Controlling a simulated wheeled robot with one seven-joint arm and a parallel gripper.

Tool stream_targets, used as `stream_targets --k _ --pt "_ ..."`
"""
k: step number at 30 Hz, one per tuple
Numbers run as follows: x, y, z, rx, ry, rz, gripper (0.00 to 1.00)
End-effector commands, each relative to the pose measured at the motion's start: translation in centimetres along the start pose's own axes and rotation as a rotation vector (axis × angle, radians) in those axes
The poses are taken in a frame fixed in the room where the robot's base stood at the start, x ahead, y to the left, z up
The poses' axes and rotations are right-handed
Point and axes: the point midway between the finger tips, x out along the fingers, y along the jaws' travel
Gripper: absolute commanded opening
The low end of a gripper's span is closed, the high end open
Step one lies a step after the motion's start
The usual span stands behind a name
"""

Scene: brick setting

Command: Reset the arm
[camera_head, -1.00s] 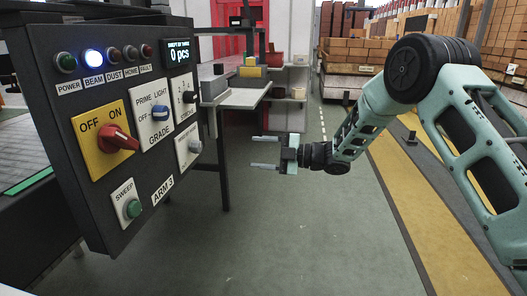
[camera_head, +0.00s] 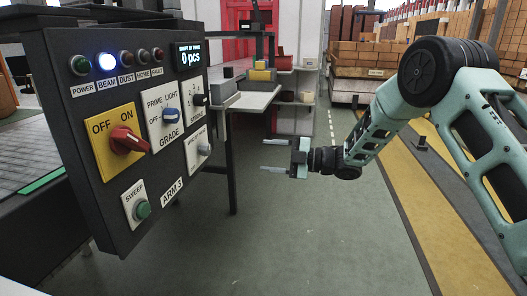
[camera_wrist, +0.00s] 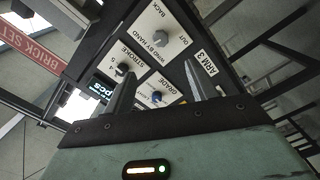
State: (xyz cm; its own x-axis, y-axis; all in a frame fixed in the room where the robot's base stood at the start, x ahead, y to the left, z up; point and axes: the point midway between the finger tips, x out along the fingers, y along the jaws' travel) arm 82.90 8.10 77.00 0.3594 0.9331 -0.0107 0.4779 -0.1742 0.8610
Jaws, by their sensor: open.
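My gripper (camera_head: 275,156) is open and empty in the head view. Its two fingers point left toward the control panel (camera_head: 72,195), with a clear gap between them and the panel. The panel carries a red-handled OFF/ON switch (camera_head: 128,140) on a yellow plate, a blue GRADE knob (camera_head: 171,115), a green SWEEP button (camera_head: 142,210), a row of lamps with the BEAM lamp (camera_head: 106,61) lit, and a display (camera_head: 188,57) reading 0 pcs. In the wrist view the fingers (camera_wrist: 158,88) stand apart in front of the panel's GRADE knob (camera_wrist: 157,97) and the ARM 3 label (camera_wrist: 211,64).
A grey bench (camera_head: 250,100) with boxes stands behind the panel. Stacked bricks (camera_head: 360,55) fill the back right. Yellow floor stripes (camera_head: 405,215) run on the right. The green-grey floor (camera_head: 290,240) below my gripper is clear.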

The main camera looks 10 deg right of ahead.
Motion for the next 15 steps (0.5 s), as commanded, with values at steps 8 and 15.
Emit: stream_targets --k 8,15 --pt "3.6 1.9 -3.9 0.225 -0.355 0.012 0.57" --pt "1.3 -3.1 -11.2 0.603 -0.782 -0.057 0.57"
